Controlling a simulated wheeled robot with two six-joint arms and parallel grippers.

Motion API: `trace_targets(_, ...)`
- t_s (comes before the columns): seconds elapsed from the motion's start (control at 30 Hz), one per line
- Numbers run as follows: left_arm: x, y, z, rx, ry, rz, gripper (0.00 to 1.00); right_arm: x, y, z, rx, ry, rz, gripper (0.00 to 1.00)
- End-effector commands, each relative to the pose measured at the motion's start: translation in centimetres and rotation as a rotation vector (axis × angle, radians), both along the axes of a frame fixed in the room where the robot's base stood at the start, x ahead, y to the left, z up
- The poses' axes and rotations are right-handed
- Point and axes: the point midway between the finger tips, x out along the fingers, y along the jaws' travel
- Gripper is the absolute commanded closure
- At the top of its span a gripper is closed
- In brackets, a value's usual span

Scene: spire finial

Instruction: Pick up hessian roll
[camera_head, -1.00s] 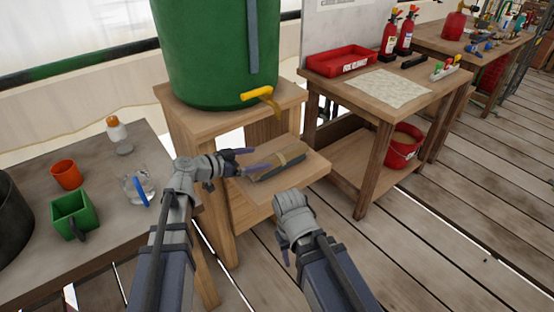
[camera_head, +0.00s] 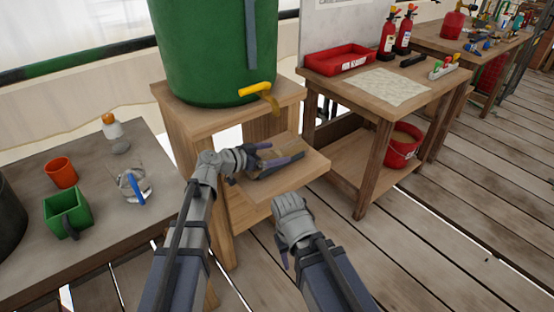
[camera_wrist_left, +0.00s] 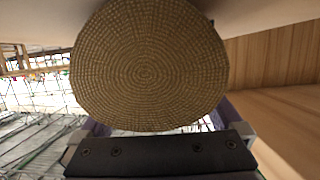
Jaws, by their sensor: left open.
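The hessian roll is a tan woven roll (camera_head: 267,155) lying on the low wooden shelf of the stand under the green barrel. My left gripper (camera_head: 279,155) is open over the roll, with one dark finger on each side of it in the head view. In the left wrist view the roll's round woven end (camera_wrist_left: 150,65) faces the camera and fills the upper middle. The left fingers show beside its lower edge there, with their tips hidden behind it. I cannot tell if they touch it. My right arm's wrist shows in front of the shelf, its jaws unclear.
The green barrel (camera_head: 215,50) with a yellow tap (camera_head: 257,89) stands above the shelf. A table at left holds a green container (camera_head: 67,213), an orange cup (camera_head: 61,172), a clear jug and a bottle. A wooden bench (camera_head: 340,85) stands at right.

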Motion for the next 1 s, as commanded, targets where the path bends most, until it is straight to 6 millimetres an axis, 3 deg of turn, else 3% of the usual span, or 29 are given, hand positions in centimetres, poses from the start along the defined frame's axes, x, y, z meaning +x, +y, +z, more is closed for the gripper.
trace_targets(0.07,-0.03,0.02,0.03,0.000,0.000,0.000,0.05,0.00,0.00,0.02,0.000,0.000,0.000,0.50)
trace_targets(0.9,-0.05,0.03,0.03,0.000,0.000,-0.001,0.99,0.00,0.00,0.02,0.000,0.000,0.000,0.50)
trace_targets(1.0,-0.04,0.03,0.05,-0.002,0.000,-0.001,1.00,0.00,0.00,0.03,0.000,0.000,0.000,0.50)
